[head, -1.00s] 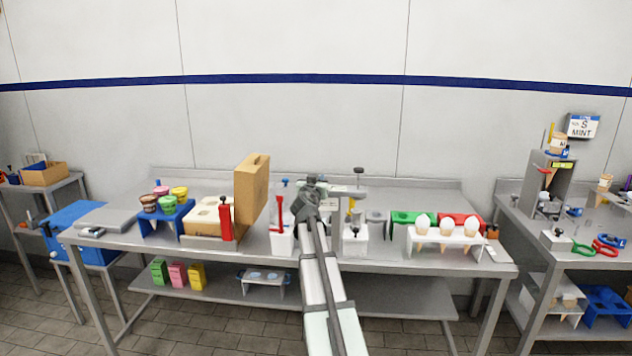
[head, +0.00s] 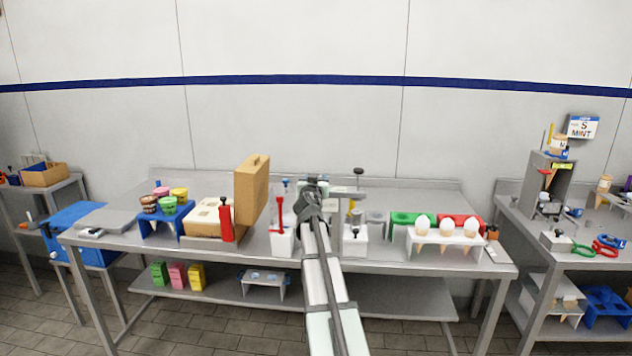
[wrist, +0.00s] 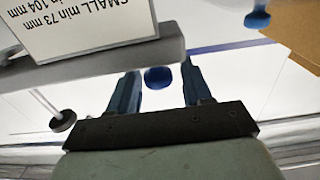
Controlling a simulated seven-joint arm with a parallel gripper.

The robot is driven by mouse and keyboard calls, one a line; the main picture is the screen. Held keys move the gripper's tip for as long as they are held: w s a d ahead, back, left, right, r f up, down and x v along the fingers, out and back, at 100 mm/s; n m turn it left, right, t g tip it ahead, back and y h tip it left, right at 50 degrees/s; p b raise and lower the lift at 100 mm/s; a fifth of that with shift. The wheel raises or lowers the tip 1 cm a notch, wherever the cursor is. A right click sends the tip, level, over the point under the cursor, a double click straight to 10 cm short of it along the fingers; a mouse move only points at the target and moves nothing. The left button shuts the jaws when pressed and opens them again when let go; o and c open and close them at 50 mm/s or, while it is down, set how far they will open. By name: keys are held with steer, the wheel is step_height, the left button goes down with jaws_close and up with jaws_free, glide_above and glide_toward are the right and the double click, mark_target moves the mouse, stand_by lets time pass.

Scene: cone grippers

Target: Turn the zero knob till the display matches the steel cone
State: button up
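My gripper (wrist: 159,72) is open in the wrist view, with a round blue knob (wrist: 158,78) showing between its two fingers. I cannot tell whether either finger touches it, or whether it is the zero knob. Above the left finger is a grey bar with a white label (wrist: 85,25) reading "SMALL min 73 mm". In the head view my gripper (head: 312,190) is over the middle of the steel table, beside a grey upright stand (head: 337,225); its fingers are too small to read there. I cannot make out a display reading or the steel cone.
A red-handled tool stands in a white holder (head: 282,243) left of my arm. A tan case (head: 251,190) stands further left. A white box (head: 355,233) and a rack with cones (head: 444,239) are to the right. A dark round knob (wrist: 62,121) shows in the wrist view.

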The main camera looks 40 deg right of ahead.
steer(key=shift+s+a, duration=0.1)
steer(key=v, duration=1.3)
steer(key=shift+s+a, duration=0.2)
stand_by(0.3)
